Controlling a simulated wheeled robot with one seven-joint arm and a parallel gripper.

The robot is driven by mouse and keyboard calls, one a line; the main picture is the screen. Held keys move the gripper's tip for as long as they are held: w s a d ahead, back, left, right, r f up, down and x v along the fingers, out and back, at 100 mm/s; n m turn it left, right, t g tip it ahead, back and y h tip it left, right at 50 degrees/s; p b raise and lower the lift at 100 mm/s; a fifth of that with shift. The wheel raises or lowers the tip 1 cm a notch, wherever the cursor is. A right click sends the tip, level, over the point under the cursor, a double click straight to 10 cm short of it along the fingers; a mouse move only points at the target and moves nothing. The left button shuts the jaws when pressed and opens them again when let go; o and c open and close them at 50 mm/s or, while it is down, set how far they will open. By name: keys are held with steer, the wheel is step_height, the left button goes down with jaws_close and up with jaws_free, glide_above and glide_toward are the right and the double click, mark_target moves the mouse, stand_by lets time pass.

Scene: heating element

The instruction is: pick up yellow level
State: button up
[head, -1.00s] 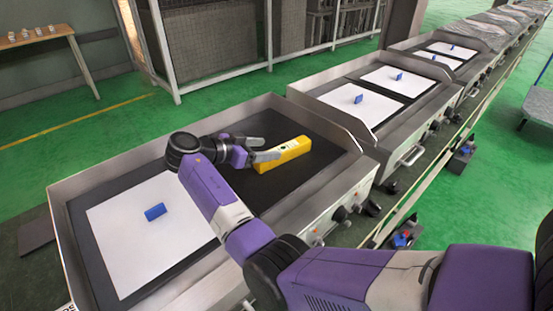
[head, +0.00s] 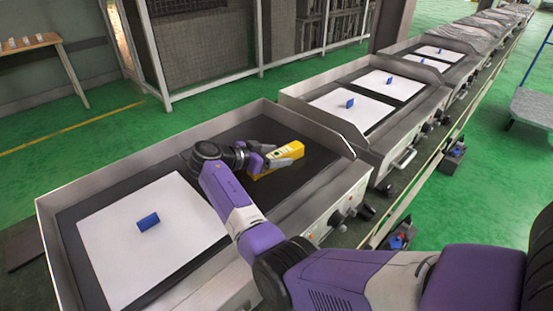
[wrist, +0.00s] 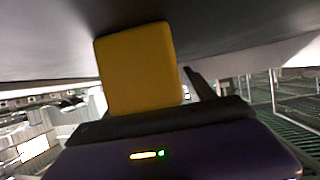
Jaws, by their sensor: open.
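The yellow level (head: 284,154) lies on the dark plate of the nearest heating element (head: 317,162). My gripper (head: 277,161) is open around the near end of the level, with a finger on either side in the head view. In the wrist view the yellow level (wrist: 138,68) fills the middle, close in front of my gripper. One dark finger (wrist: 194,84) shows to its right; the other is hidden. I cannot tell whether the fingers touch the level.
Raised metal walls edge the unit. More heating elements (head: 370,100) with white sheets and blue pieces stand in a row behind.

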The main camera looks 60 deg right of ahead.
steer(key=shift+c, duration=0.2)
jaws_close()
steer(key=shift+r, duration=0.1)
